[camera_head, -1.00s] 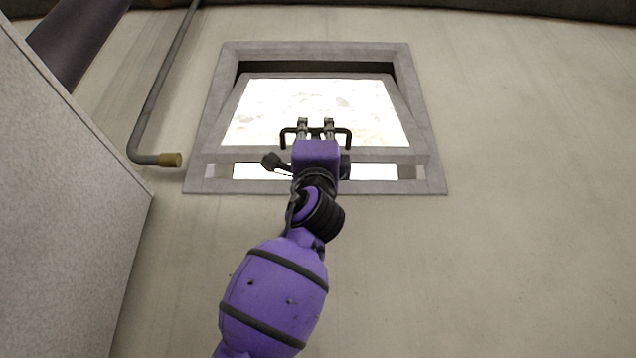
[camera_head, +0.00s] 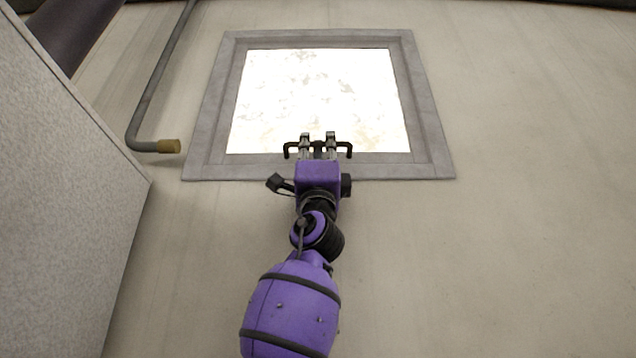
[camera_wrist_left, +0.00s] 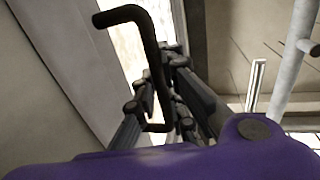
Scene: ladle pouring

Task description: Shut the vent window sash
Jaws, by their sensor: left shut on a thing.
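The vent window sash (camera_head: 240,100) lies flush in its grey frame (camera_head: 432,120) on the wall, with no gap showing around it in the head view. Its pane (camera_head: 320,95) is bright white. A black bar handle (camera_head: 346,148) sits at the sash's lower edge. My left gripper (camera_head: 318,139) is shut on the handle, with handle ends sticking out on both sides of the fingers. In the left wrist view the handle (camera_wrist_left: 140,35) passes between the fingers of the left gripper (camera_wrist_left: 172,80). My right gripper is not in view.
A large pale speckled panel (camera_head: 60,190) fills the left side. The wall right of the window (camera_head: 530,180) is clear.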

